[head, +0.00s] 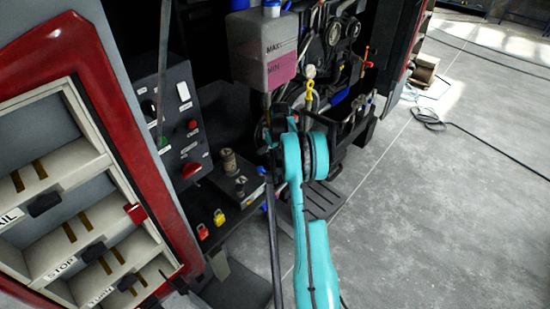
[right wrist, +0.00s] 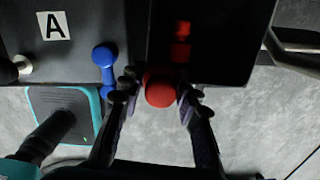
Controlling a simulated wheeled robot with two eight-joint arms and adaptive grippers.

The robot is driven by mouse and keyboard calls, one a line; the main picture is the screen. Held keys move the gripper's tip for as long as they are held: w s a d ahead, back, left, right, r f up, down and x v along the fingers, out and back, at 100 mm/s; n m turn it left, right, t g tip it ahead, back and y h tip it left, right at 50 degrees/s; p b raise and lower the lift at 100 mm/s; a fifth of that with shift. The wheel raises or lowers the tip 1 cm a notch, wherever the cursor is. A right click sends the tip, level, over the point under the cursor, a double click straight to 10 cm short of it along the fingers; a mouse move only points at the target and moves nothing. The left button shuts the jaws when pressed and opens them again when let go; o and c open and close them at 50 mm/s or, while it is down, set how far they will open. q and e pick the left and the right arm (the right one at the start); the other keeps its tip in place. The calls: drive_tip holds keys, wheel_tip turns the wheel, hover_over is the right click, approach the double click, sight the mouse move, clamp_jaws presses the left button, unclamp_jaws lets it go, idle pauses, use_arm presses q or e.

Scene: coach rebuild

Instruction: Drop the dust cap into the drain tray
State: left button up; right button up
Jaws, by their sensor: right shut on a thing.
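My right gripper (right wrist: 160,92) is shut on a round red cap (right wrist: 160,88), which I take to be the dust cap. In the right wrist view the cap sits between the two fingertips. It overlaps the near edge of a glossy black box-like tray (right wrist: 232,50), probably the drain tray; I cannot tell the height between them. Red patches on the tray's dark surface look like a reflection. In the head view my teal right arm reaches into the engine bay and hides the gripper's fingers and the cap. My left gripper is not in view.
A blue fitting (right wrist: 104,66) and a panel marked A (right wrist: 54,25) lie left of the tray. In the head view, a reservoir (head: 262,50) hangs above my arm, and a drawer cabinet (head: 60,180) fills the left. Open floor (head: 450,200) lies to the right.

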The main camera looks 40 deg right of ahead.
drive_tip(key=shift+f, duration=0.25)
drive_tip(key=o, duration=0.8)
drive_tip(key=shift+r, duration=0.1)
drive_tip(key=shift+r, duration=0.1)
